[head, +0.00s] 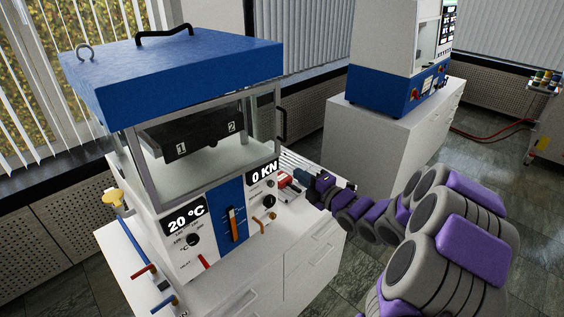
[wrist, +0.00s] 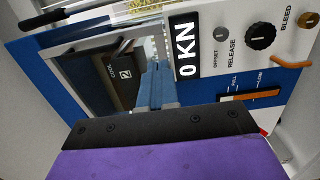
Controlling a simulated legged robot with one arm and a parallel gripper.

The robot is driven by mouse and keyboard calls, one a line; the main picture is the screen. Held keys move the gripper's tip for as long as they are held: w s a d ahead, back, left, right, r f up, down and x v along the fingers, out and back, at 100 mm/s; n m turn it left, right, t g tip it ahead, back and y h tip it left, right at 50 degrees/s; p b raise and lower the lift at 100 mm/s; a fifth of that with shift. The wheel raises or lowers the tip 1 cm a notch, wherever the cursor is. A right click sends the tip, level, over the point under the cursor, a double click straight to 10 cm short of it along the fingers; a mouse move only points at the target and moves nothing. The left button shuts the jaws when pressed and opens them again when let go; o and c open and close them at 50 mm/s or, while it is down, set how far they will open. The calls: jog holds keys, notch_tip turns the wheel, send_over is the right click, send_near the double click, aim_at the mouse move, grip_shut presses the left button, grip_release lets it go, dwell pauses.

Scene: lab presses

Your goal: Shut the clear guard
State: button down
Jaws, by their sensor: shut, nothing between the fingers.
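The clear guard (head: 278,119) is a see-through panel in a grey metal frame on the white and blue press, below its blue top. Its black handle (head: 283,124) stands out at the right side of the frame, and a black bar shows at the upper left of the wrist view (wrist: 40,20). I cannot tell how far open the guard stands. My gripper (head: 303,178) is low, right of the press front near the 0 KN display, apart from the handle. In the wrist view its blue-grey fingers (wrist: 154,85) are together and empty, in front of the press opening.
Dark platens marked 1 and 2 (head: 190,133) sit inside the press. Knobs and levers (head: 232,222) line its front panel. The press stands on a white cabinet (head: 318,252). Another blue and white machine (head: 398,88) stands behind on the right. Open floor lies between the cabinets.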

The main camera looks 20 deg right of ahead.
aim_at(275, 157)
jog(key=x, duration=0.5)
jog(key=b+x, duration=0.1)
jog(key=x, duration=0.2)
jog(key=shift+w+d, duration=0.25)
jog(key=shift+w, duration=0.15)
jog(key=shift+w+a, duration=0.45)
jog(key=shift+w, duration=0.05)
jog(key=shift+d, duration=0.25)
